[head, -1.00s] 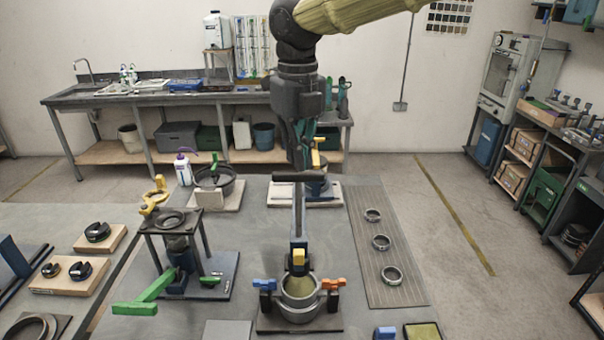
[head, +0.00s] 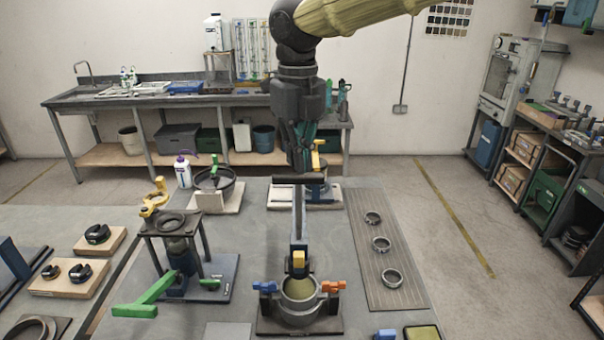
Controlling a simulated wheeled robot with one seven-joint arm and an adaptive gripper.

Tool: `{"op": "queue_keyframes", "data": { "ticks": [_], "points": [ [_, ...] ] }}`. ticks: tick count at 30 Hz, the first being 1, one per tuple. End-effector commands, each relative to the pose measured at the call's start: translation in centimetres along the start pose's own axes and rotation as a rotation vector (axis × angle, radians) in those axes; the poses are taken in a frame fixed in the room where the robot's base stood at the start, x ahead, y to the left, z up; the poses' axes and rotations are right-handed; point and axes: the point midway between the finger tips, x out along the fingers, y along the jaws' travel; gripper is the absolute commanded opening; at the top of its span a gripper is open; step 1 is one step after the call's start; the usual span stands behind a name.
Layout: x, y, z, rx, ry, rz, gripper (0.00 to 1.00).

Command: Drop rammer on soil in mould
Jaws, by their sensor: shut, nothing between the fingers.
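The mould (head: 300,310) is a grey ring on a dark base plate, with a blue clamp (head: 265,287) on its left and an orange clamp (head: 333,287) on its right. Tan soil (head: 299,287) shows inside it. The rammer (head: 298,215) stands upright behind the mould's middle, with a dark crossbar at its top and a yellow block (head: 298,262) low on it. Whether its foot touches the soil is hidden. My gripper (head: 300,168) points down just above the crossbar. It is shut and empty, and I cannot tell whether it touches the bar.
A stand with a green lever (head: 145,298) and a yellow top part is left of the mould. Several small rings (head: 381,244) lie on a ribbed mat to the right. A black pan (head: 213,186) and a white bottle (head: 182,172) stand behind.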

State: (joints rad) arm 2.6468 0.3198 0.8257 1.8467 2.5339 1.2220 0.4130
Motion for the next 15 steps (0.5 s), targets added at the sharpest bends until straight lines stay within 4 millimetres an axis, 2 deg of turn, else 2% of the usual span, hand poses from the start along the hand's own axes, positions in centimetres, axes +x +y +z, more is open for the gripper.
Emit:
{"op": "queue_keyframes", "data": {
  "ticks": [15],
  "points": [
    [0.70,0.00,0.00,0.000,0.001,0.000,0.00]
  ]
}}
